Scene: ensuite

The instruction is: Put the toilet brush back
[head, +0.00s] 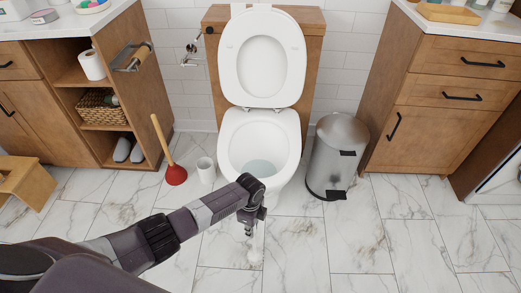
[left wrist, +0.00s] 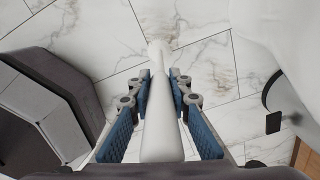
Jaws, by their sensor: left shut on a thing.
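My left gripper (head: 249,229) is in front of the toilet, low over the floor. In the left wrist view its blue pads (left wrist: 163,90) are shut on the white handle of the toilet brush (left wrist: 162,130). The brush reaches away from the gripper, and its white far end (left wrist: 158,50) shows against the floor tiles. In the head view the brush's pale end (head: 254,256) shows below the gripper. A small white cup-like holder (head: 206,170) stands on the floor left of the toilet, apart from the gripper. My right gripper is not in view.
The toilet (head: 260,140) has its lid up. A red plunger (head: 175,172) stands left of the white holder. A metal pedal bin (head: 337,155) stands right of the toilet. Wooden cabinets line both sides. The marble floor (head: 310,250) in front is clear.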

